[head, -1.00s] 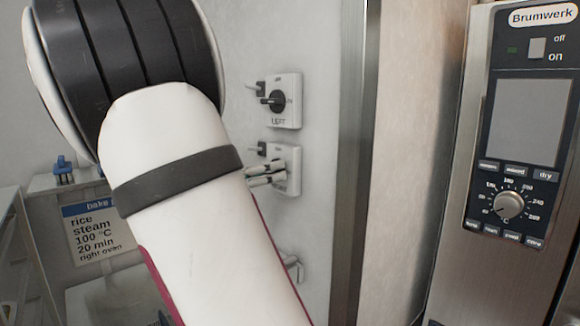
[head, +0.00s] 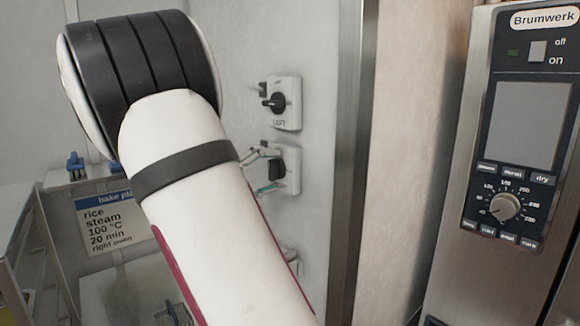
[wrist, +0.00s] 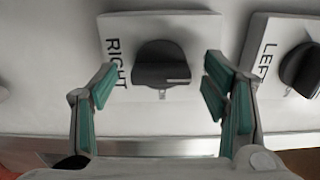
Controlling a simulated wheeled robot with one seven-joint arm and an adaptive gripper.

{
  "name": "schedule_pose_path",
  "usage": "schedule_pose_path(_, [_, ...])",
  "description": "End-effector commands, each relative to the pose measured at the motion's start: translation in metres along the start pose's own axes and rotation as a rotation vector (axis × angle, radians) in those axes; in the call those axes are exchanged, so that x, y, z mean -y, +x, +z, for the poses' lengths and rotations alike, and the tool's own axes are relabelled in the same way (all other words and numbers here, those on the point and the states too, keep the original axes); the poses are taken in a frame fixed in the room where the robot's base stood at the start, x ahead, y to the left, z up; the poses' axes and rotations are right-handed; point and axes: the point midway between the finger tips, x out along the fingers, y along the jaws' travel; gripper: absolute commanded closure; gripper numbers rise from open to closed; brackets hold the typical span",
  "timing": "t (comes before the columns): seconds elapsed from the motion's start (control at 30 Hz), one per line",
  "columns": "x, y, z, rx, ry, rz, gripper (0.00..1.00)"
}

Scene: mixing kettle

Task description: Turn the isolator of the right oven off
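The right oven's isolator is a white wall box (head: 293,165), below the LEFT one in the head view. In the wrist view its plate (wrist: 128,30) is lettered RIGHT. Its black knob (wrist: 160,65) stands upright in the head view (head: 277,166), with a white line near its upper end.
The LEFT isolator (head: 287,104) is just above, its knob lying sideways. A steel-edged wall end (head: 345,160) and the Brumwerk oven panel (head: 520,130) are to the right. A bake plan card (head: 108,222) is at the lower left.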

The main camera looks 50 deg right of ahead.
Motion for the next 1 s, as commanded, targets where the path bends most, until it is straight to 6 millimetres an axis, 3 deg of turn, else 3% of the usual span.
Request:
schedule_pose_path(0.27, [0.0,-0.004,0.0,0.002,0.003,0.0,0.32])
schedule_pose_path(0.8, [0.001,-0.06,0.001,0.002,0.003,0.0,0.32])
schedule_pose_path(1.0, [0.0,-0.07,0.0,0.001,0.003,0.0,0.32])
